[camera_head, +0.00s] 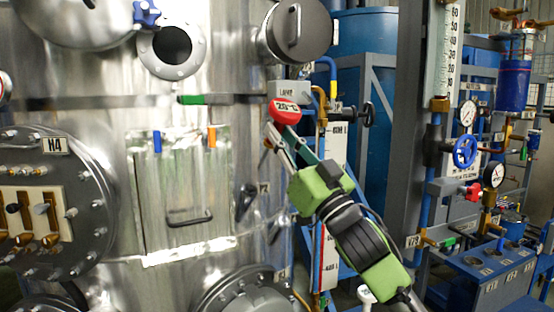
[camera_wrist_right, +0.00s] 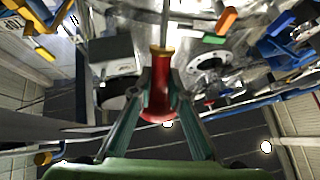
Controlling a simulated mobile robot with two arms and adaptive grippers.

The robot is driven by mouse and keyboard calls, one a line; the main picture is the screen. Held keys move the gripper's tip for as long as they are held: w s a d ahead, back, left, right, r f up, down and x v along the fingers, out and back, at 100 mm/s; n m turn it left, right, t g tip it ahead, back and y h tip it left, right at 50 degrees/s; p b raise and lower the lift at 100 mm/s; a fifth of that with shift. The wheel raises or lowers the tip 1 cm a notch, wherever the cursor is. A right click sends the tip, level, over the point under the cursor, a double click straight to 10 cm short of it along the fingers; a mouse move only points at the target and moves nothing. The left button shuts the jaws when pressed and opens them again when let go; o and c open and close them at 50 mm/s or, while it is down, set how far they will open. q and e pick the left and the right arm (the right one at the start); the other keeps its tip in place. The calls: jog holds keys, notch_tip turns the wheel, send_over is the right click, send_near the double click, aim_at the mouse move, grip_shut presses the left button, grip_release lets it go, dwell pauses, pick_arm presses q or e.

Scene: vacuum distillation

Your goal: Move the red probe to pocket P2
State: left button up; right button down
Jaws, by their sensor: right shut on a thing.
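The red probe (camera_head: 285,113) is at the tips of my right gripper (camera_head: 273,138), in front of the big steel vessel. A white tag with hard-to-read lettering shows at its top. In the right wrist view the red probe (camera_wrist_right: 158,92) sits between the two fingers of my right gripper (camera_wrist_right: 158,98), which are shut on it. A brass collar and a thin metal stem extend from it, away from the gripper. My left gripper is not in view.
The steel vessel (camera_head: 100,115) carries a green bar (camera_head: 205,99), a blue tab (camera_head: 157,142), an orange tab (camera_head: 211,137) and round flanges. A round port (camera_head: 293,32) juts out above the gripper. Pipes, gauges and a grey post (camera_head: 408,120) stand at the right.

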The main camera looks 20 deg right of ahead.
jog(key=shift+w+d, duration=0.1)
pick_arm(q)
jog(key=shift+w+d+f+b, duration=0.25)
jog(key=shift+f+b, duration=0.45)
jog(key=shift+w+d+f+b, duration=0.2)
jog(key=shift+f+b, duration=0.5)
pick_arm(e)
jog(key=shift+w+a+f, duration=0.2)
jog(key=shift+w+f, duration=0.3)
jog(key=shift+f, duration=0.3)
jog(key=shift+w+a+f, duration=0.15)
jog(key=shift+w+f, duration=0.4)
jog(key=shift+f, duration=0.2)
jog(key=shift+w+a+f, duration=0.2)
jog(key=shift+w+f, duration=0.3)
jog(key=shift+f, duration=0.3)
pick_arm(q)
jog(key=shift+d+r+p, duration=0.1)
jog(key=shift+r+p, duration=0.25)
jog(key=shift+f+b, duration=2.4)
pick_arm(e)
jog(key=w+a+f, duration=0.1)
jog(key=w+f, duration=0.4)
jog(key=f, duration=0.2)
jog(key=shift+w+a+f, duration=0.2)
jog(key=shift+a+f, duration=0.15)
jog(key=c, duration=1.9)
grip_release()
